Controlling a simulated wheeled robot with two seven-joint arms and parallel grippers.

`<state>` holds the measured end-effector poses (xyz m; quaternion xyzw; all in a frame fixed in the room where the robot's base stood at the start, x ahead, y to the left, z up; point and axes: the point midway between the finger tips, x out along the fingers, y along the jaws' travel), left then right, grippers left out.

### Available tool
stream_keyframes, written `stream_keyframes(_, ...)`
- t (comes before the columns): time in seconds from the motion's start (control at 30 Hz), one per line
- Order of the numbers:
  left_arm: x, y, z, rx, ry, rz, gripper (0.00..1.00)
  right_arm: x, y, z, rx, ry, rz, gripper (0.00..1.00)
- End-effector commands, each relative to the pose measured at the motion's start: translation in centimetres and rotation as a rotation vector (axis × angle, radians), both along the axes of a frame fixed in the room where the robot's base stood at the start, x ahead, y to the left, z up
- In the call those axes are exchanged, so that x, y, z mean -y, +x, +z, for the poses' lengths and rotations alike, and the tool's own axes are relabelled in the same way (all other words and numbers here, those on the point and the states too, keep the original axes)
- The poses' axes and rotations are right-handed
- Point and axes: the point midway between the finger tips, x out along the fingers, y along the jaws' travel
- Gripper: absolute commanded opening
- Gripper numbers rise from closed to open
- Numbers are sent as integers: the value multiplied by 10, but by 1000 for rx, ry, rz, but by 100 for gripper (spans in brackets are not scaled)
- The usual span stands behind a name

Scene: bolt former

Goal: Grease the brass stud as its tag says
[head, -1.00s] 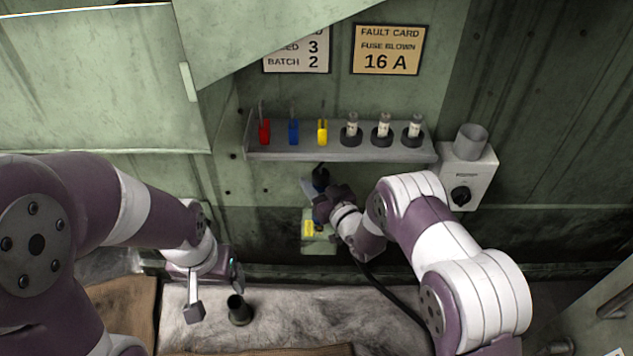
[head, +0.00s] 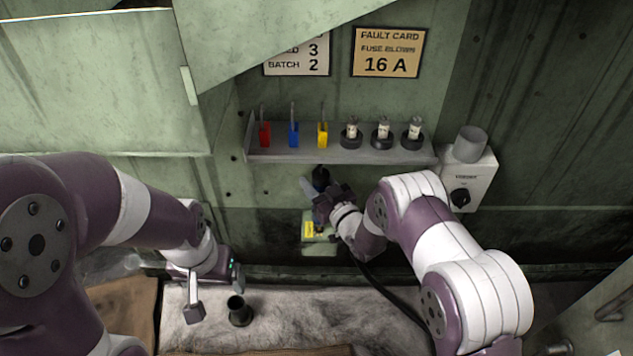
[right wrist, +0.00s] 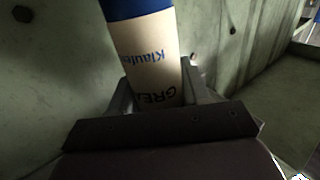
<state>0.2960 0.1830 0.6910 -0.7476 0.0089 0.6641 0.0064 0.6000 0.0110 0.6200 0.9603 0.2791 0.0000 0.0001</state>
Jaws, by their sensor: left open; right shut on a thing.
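My right gripper (head: 325,203) is in front of the wall below the shelf. In the right wrist view it is shut on a grease tube (right wrist: 148,62), cream with a blue end and partly readable print starting "GRE". My left gripper (head: 215,296) is open and empty, low at the left above the pale bench surface, beside a dark upright cup (head: 239,312). A yellow label (head: 309,229) sits on a greenish block just below the right gripper; its writing is too small to read. I cannot make out the brass stud.
The shelf (head: 340,156) above the right gripper carries red (head: 264,134), blue (head: 293,134) and yellow (head: 322,134) tagged items and three fuses in dark holders. A switch box (head: 466,180) is on the wall at right. A black cable hangs beneath the right arm.

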Motion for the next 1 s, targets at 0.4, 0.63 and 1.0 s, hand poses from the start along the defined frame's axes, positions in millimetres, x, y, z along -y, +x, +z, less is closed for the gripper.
stream_keyframes(0.4, 0, 0, 3, 0, 0, 0, 79, 0, 0, 5, 0, 0, 0, 0)
stream_keyframes(0.63, 0, 0, 19, 0, 0, 0, 79, 0, 0, 24, 2, 1, 0, 0)
stream_keyframes(1.0, 0, 0, 44, 0, 0, 0, 79, 0, 1, 58, 5, 2, 0, 0)
